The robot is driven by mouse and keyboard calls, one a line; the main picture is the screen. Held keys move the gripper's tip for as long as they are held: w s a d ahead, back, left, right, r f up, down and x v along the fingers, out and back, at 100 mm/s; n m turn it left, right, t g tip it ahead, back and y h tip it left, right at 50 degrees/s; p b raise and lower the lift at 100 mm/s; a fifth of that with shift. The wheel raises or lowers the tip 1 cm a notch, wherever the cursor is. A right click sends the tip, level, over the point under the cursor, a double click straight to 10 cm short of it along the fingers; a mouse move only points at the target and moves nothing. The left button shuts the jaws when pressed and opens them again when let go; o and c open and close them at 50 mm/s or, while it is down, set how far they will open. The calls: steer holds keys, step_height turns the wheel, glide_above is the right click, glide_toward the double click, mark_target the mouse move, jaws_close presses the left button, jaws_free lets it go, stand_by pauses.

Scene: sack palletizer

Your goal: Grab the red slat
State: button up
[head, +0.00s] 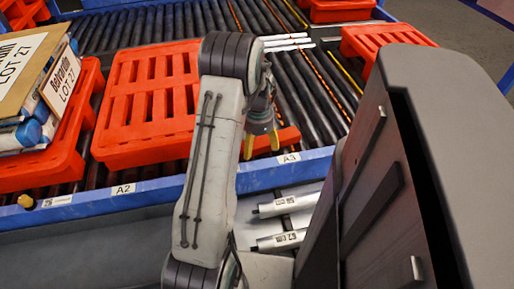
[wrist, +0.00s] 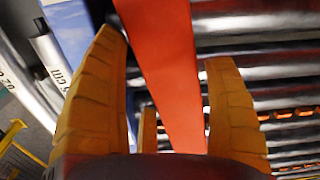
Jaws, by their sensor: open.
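The red slat (head: 287,137) lies on the rollers by the blue rail near the A3 label, partly hidden behind my gripper in the head view. In the wrist view the red slat (wrist: 168,65) runs lengthwise between the yellow fingers. My gripper (head: 261,144) points down over the slat's left part, its fingers spread. In the wrist view my gripper (wrist: 165,52) is open, with a finger on each side of the slat and gaps showing near it. I cannot tell how far the fingertips reach down beside it.
A red pallet (head: 150,105) stands left of my arm, and another bears sacks (head: 30,85) at the far left. A red pallet (head: 385,42) is at right. The blue rail (head: 255,180) runs in front; silver rollers (head: 288,203) lie below it. Pale slats (head: 287,42) lie behind.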

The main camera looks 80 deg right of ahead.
steer(key=shift+f, duration=0.8)
steer(key=c, duration=0.9)
